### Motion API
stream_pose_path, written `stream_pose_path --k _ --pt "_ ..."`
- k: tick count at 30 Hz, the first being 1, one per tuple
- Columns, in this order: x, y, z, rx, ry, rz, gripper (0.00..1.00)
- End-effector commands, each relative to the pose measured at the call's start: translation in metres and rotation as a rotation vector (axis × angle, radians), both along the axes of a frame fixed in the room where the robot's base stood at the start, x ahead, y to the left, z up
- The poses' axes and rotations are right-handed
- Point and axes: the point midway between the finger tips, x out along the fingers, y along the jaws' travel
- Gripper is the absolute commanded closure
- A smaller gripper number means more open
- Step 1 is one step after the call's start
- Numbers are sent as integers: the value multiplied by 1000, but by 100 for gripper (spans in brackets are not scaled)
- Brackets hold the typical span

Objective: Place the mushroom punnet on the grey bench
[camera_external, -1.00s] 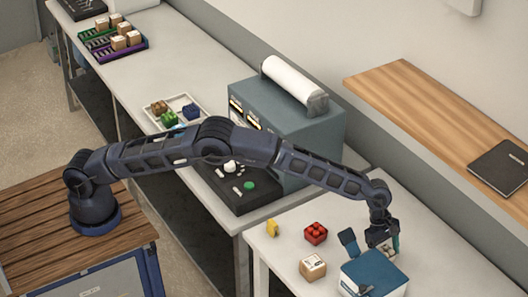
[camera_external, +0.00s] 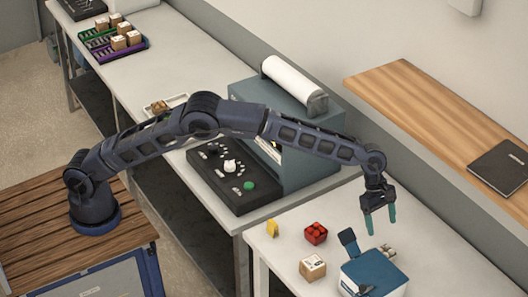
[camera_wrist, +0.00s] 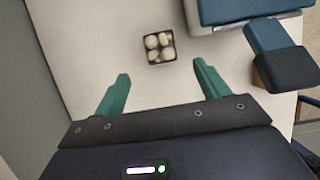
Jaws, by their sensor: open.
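The mushroom punnet (camera_wrist: 159,47) is a small dark square tray of pale mushrooms. It sits upright on the light grey bench (camera_wrist: 90,45). In the outside view the punnet (camera_external: 387,252) stands just behind a blue boxy device (camera_external: 374,275), which partly hides it. My gripper (camera_external: 381,225) is open and empty above the bench, clear of the punnet. In the wrist view its green fingers (camera_wrist: 160,72) are spread wide, with the punnet ahead of and between them.
A red brick (camera_external: 316,233), a small brown box (camera_external: 312,267) and a yellow piece (camera_external: 272,228) lie on the same bench. The blue device's raised paddle (camera_external: 348,242) stands near my gripper. A wooden shelf (camera_external: 420,115) runs along the wall. Bench space right of the device is free.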

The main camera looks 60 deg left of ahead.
Motion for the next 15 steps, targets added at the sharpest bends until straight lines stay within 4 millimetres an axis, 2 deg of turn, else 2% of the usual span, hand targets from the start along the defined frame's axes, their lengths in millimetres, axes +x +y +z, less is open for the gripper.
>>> stream_pose_path --k 8,11,15 --pt "2 8 12 0 -6 -5 26" --pt "7 27 28 0 -28 -25 26" --pt "16 76 67 5 -80 -83 26"
